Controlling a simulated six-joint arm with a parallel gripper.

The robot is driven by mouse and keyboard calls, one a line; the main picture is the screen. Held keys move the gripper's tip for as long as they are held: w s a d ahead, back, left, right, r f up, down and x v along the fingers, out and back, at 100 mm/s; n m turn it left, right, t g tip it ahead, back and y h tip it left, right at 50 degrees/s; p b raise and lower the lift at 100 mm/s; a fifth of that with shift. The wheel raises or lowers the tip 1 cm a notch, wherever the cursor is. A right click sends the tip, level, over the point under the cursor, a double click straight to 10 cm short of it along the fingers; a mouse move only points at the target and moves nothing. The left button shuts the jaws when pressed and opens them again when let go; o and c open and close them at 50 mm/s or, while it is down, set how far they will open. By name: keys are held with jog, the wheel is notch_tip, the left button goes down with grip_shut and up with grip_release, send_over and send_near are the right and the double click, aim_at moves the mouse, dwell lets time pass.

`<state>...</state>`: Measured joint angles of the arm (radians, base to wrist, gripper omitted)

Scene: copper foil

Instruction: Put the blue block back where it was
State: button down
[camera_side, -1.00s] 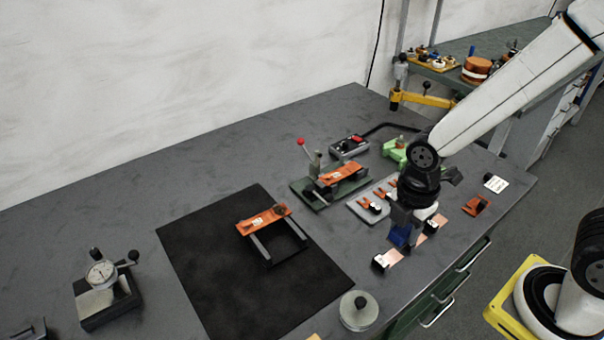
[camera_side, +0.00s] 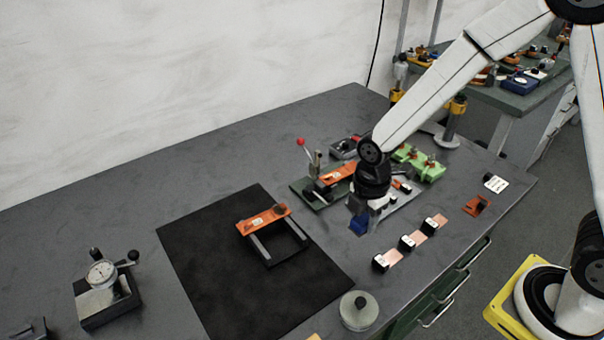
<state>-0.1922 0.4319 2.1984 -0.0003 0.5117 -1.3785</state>
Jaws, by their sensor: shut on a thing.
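The blue block (camera_side: 358,223) is at the lower end of my gripper (camera_side: 360,211), which is shut on it. The fingers are small and partly hidden in this view. The block is between the black mat and the copper strip, and I cannot tell how high it is above the table. The copper foil strip (camera_side: 394,257) lies on the table to the right of the block, with several small black and white blocks on it, one of them at the near end (camera_side: 380,263).
A black mat (camera_side: 210,260) bears an orange and black frame (camera_side: 263,218). A green-based fixture with a red-knobbed lever (camera_side: 306,191) and a grey tray (camera_side: 408,198) stand close to my gripper. A round metal weight (camera_side: 358,311) is at the front edge.

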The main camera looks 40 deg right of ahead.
send_over(340, 240)
jog(key=shift+s+f, duration=0.15)
jog(key=shift+f, duration=1.25)
jog(key=shift+s+f, duration=0.1)
jog(key=shift+f, duration=1.25)
jog(key=shift+w+a+f, duration=0.1)
jog(key=shift+w+f, duration=0.15)
jog(key=shift+f, duration=1.6)
jog(key=shift+f, duration=0.1)
jog(key=shift+c, duration=1.2)
grip_release()
notch_tip(340, 240, up, 12)
